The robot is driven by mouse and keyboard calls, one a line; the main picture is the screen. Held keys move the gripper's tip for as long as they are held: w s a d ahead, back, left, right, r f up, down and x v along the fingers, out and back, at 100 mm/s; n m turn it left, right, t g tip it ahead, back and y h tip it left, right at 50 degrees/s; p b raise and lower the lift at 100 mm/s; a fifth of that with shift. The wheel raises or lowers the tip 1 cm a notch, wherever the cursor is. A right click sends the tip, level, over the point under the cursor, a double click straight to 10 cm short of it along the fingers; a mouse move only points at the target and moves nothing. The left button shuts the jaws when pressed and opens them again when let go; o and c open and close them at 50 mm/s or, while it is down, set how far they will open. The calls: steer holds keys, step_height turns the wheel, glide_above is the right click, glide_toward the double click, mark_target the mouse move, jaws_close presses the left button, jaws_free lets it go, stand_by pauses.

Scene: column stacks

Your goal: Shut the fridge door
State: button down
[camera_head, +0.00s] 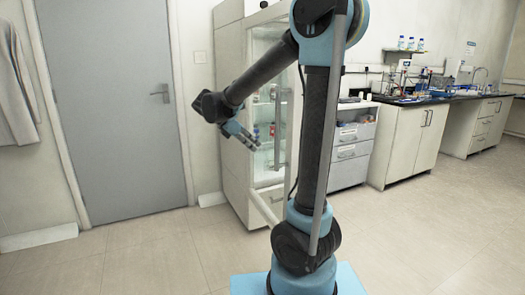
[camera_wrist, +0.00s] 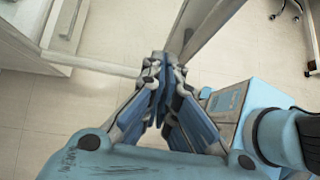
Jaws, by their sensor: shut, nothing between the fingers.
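The fridge (camera_head: 235,150) is a tall pale cabinet beside the grey room door in the head view, with small bottles on shelves inside. Its glass door (camera_head: 263,208) stands open, swung out toward me, its pale lower rail jutting from the cabinet. My arm hides much of the door's outer part. My gripper (camera_head: 256,143) is shut and empty in front of the fridge opening. In the wrist view my gripper's fingertips (camera_wrist: 164,64) are together near pale door framing (camera_wrist: 208,22); I cannot tell whether they touch it.
A drawer unit (camera_head: 352,155) stands right of the fridge, with lab benches (camera_head: 408,145) farther right. A closed grey room door (camera_head: 115,110) is at left. The tiled floor (camera_head: 420,235) is clear at right. A chair base (camera_wrist: 290,10) shows in the wrist view.

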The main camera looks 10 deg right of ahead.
mark_target(276, 155)
steer(key=d+r+x, duration=0.1)
steer(key=x, duration=1)
steer(key=shift+w+d+r, duration=0.15)
steer(key=shift+w+d, duration=0.15)
steer(key=shift+d, duration=0.3)
steer(key=shift+d, duration=0.1)
